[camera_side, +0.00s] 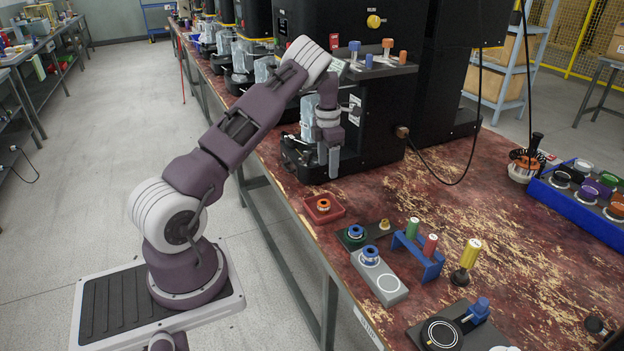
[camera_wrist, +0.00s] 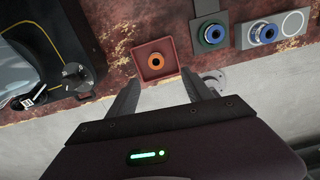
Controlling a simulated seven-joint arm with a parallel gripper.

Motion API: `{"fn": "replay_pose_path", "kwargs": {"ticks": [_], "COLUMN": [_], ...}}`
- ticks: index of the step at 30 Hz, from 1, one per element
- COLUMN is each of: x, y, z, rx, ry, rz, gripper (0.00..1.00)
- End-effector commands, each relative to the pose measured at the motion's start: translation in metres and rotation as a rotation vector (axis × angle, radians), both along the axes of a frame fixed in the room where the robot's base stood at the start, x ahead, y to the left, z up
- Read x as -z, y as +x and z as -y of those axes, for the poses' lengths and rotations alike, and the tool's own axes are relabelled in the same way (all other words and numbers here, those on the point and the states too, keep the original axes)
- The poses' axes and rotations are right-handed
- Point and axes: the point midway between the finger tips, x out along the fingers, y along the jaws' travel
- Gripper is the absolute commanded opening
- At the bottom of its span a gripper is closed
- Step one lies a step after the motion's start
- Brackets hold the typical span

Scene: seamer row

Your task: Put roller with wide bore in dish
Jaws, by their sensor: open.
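The dish is a small square red tray (camera_side: 311,214), also seen in the wrist view (camera_wrist: 140,72). An orange roller (camera_side: 323,205) with a dark bore lies in it and shows in the wrist view (camera_wrist: 154,61). A blue roller (camera_side: 355,231) sits on a green-and-dark block. Another blue roller (camera_side: 369,254) sits on a grey block; both also show in the wrist view (camera_wrist: 212,33) (camera_wrist: 265,32). I cannot tell which roller has the wide bore. My gripper (camera_side: 334,172) is open and empty, above the table behind the dish in the side view.
A blue rack (camera_side: 418,257) with green and red cylinders stands right of the blocks, beside a yellow cylinder (camera_side: 470,253). A black machine (camera_side: 375,130) stands close behind my gripper. A blue tray of rollers (camera_side: 570,200) is far right.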

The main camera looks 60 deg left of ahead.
Motion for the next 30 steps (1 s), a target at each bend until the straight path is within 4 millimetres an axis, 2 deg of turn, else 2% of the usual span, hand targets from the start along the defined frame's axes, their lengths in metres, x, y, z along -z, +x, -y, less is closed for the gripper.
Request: {"fn": "replay_pose_path", "kwargs": {"ticks": [2,5,6,7,8,9,11,12,13,15,16,18,21,24,30], "x": [-0.042,-0.114,-0.143,-0.163,-0.182,-0.206,-0.237,-0.252,-0.261,-0.272,-0.272,-0.267,-0.255,-0.246,-0.244], "y": [0.008,0.007,0.001,-0.006,-0.015,-0.031,-0.062,-0.088,-0.109,-0.159,-0.179,-0.220,-0.258,-0.274,-0.278], "z": [0.025,0.084,0.113,0.135,0.158,0.189,0.235,0.263,0.283,0.320,0.331,0.348,0.357,0.359,0.359], "rx": [0.140,0.477,0.639,0.768,0.902,1.094,1.397,1.608,1.768,2.128,2.270,2.554,2.830,2.961,2.990], "ry": [-0.007,-0.011,-0.004,0.005,0.018,0.046,0.105,0.157,0.205,0.336,0.396,0.533,0.689,0.769,0.784], "rz": [0.052,0.142,0.179,0.206,0.233,0.266,0.307,0.327,0.334,0.324,0.306,0.240,0.125,0.045,0.025], "gripper": [0.59,0.59,0.59,0.59,0.59,0.59,0.59,0.59,0.59,0.59,0.59,0.59,0.59,0.59,0.59]}}
